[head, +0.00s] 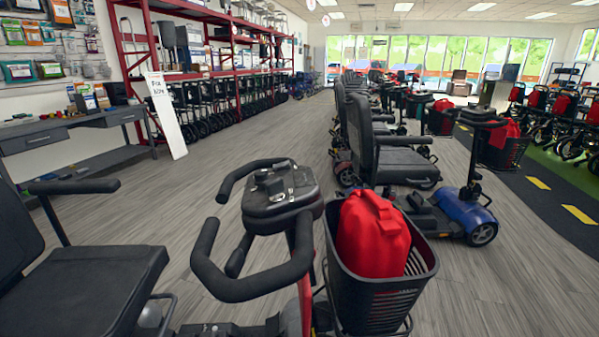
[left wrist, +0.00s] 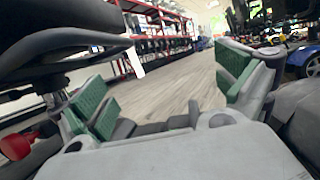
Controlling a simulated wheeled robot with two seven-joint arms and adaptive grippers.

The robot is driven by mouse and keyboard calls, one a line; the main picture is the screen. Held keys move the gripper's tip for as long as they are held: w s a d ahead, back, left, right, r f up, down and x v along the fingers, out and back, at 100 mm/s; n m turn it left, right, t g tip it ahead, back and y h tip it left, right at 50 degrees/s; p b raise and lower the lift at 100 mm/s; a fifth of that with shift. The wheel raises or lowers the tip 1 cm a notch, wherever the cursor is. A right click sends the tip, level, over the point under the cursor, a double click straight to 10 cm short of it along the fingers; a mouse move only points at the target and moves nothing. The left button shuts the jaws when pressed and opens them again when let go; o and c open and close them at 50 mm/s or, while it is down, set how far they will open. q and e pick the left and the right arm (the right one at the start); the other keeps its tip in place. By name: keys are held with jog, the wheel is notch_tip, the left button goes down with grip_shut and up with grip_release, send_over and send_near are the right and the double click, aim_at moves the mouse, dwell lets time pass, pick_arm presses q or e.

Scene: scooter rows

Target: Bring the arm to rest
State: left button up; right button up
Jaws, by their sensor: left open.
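My left gripper (left wrist: 165,92) shows in the left wrist view only. Its two fingers with green pads stand wide apart. Nothing is between them; bare floor shows through the gap. Neither my left gripper nor my right gripper is visible in the head view. A dark scooter part (left wrist: 60,45) is close at the upper left of the left wrist view; I cannot tell whether it touches the left finger.
A scooter's handlebars (head: 240,285) and black basket (head: 375,300) holding a red bag (head: 372,235) are close in front. Its seat (head: 85,285) is at the left. More scooters (head: 385,150) line the right. Wood floor (head: 150,195) is clear toward the red shelving (head: 130,62).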

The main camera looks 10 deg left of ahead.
pick_arm(q)
jog(key=shift+n+y, duration=0.3)
jog(key=shift+y, duration=0.1)
jog(key=s+d+n+g+h, duration=0.15)
jog(key=d+n+g, duration=0.25)
jog(key=n+g, duration=0.55)
jog(key=s+d+n+g, duration=0.35)
jog(key=n+g, duration=0.25)
jog(key=n, duration=0.6)
jog(key=s+d+r+n+h, duration=0.1)
jog(key=d+r+n+h, duration=0.6)
jog(key=d, duration=0.1)
jog(key=shift+d+g+p, duration=0.3)
jog(key=shift+g+p, duration=0.05)
jog(key=shift+p, duration=0.05)
pick_arm(e)
jog(key=d+r+g+h, duration=0.3)
jog(key=d+r+h, duration=0.1)
jog(key=d+r, duration=0.6)
jog(key=shift+s+d+h, duration=0.25)
jog(key=shift+s+h, duration=0.1)
jog(key=shift+h, duration=0.05)
pick_arm(q)
jog(key=shift+w+f+h+p, duration=0.15)
jog(key=shift+f+h+p, duration=0.1)
jog(key=shift+p, duration=0.65)
pick_arm(e)
jog(key=shift+w+f+g, duration=0.25)
jog(key=shift+f+g, duration=0.05)
